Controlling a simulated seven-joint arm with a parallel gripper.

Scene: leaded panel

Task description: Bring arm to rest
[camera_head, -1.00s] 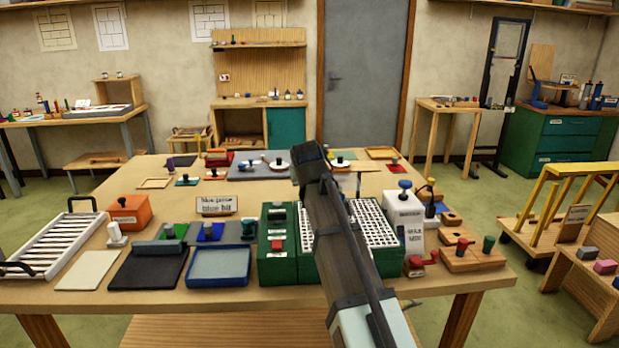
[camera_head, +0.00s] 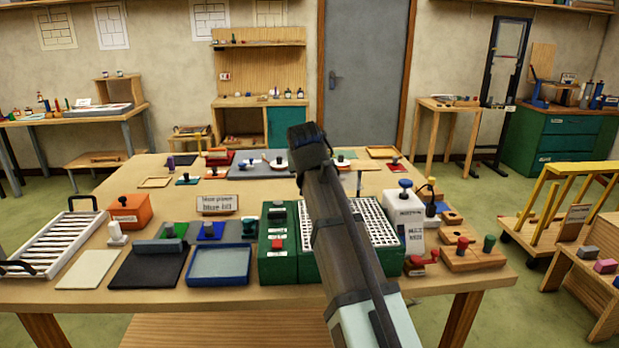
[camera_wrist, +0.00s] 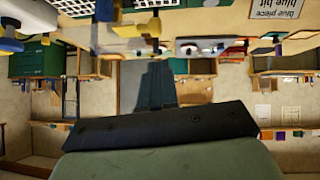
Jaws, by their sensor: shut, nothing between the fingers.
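My arm reaches up from the lower right of the head view, over the green machine with the white grid (camera_head: 370,222). My gripper (camera_head: 306,135) is at the arm's upper end, dark, raised above the table and apart from everything on it. It holds nothing that I can see. In the wrist view, which is upside down, the dark gripper body (camera_wrist: 160,135) fills the lower middle, and the room shows beyond it. The fingertips are too dark and small to make out clearly.
The wooden table (camera_head: 110,280) carries a white slatted rack (camera_head: 55,245), an orange box (camera_head: 130,210), a black mat (camera_head: 148,268), a blue tray (camera_head: 218,268), a white bottle-like box (camera_head: 408,225) and a sign (camera_head: 217,204). A yellow-railed cart (camera_head: 560,205) stands at right.

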